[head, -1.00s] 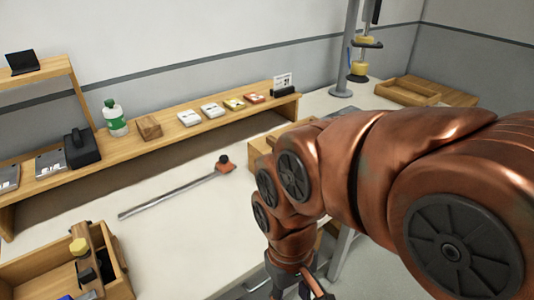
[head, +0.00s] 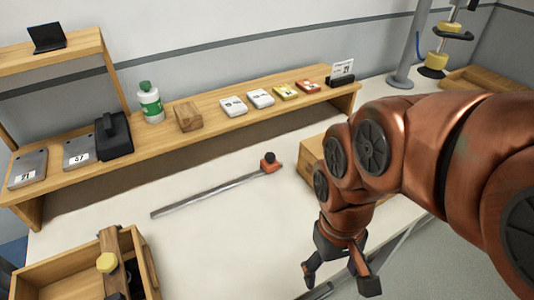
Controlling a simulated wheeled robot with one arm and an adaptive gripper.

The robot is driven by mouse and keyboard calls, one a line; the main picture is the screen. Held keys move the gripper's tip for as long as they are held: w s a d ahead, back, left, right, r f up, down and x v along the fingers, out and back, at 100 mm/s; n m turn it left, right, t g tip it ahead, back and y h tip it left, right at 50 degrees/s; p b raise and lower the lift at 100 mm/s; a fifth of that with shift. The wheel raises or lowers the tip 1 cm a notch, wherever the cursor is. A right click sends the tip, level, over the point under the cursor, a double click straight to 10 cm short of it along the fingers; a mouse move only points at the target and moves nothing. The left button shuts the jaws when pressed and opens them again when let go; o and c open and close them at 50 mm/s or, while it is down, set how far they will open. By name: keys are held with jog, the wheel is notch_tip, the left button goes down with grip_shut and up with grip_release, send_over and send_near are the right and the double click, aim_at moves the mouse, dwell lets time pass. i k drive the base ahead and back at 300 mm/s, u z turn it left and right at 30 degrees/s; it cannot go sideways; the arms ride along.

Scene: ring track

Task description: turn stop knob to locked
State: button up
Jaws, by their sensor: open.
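The stop knob seems to be the small dark knob (head: 268,158) on an orange-red block (head: 271,167) at the right end of a metal rail (head: 212,196) on the white table. Its turn position is too small to tell. My gripper (head: 336,284) is open and empty near the table's front edge, below and to the right of the knob and apart from it. My copper arm reaches in from the right.
A wooden shelf (head: 200,135) along the back holds a green-white bottle (head: 151,103), a wood block (head: 188,116), a dark box (head: 113,137) and several small cards. A wooden crate (head: 145,262) stands front left. A wooden box (head: 312,160) sits behind my arm.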

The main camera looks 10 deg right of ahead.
aim_at(269, 158)
jog(key=u, duration=2.35)
jog(key=k, duration=0.75)
jog(key=z, duration=1.5)
jog(key=i, duration=0.5)
jog(key=u, duration=0.05)
